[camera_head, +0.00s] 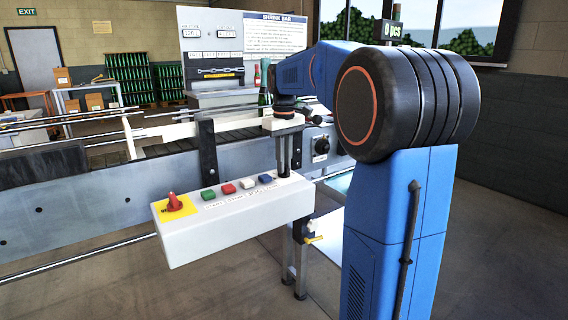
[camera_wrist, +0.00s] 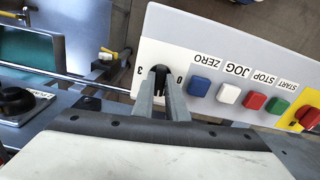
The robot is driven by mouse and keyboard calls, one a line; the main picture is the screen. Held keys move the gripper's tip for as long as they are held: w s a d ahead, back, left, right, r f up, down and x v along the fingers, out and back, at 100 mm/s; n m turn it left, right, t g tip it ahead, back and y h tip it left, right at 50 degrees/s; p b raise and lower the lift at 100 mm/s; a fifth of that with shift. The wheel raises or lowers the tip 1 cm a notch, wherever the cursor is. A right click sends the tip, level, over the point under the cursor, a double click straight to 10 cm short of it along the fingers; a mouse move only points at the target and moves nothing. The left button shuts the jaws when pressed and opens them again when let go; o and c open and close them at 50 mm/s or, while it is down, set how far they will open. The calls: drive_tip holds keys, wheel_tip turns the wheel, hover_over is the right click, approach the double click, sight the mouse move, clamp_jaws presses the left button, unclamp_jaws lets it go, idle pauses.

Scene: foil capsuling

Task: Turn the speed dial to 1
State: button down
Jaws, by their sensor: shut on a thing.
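The speed dial (camera_wrist: 160,70) is a small black knob on the white control box (camera_wrist: 215,50). In the wrist view its printed 3 shows to the left and its 0 to the right; other digits and the pointer are hidden by my fingers. My gripper (camera_wrist: 161,79) is shut on the dial from above. In the head view my gripper (camera_head: 284,172) points down at the right end of the control box (camera_head: 240,225), and the dial cannot be made out there.
Blue (camera_wrist: 199,86), white (camera_wrist: 228,94), red (camera_wrist: 253,101) and green (camera_wrist: 277,106) buttons sit beside the dial. A red switch (camera_head: 174,202) on a yellow plate is at the box's far end. Another black knob (camera_head: 321,146) is on the machine behind. Open floor lies in front.

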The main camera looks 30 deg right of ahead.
drive_tip(key=shift+n, duration=2.3)
drive_tip(key=c, duration=1.8)
unclamp_jaws()
drive_tip(key=shift+o, duration=0.2)
wheel_tip(320, 180, up, 17)
drive_tip(key=shift+r, duration=0.2)
drive_tip(key=shift+a, duration=0.1)
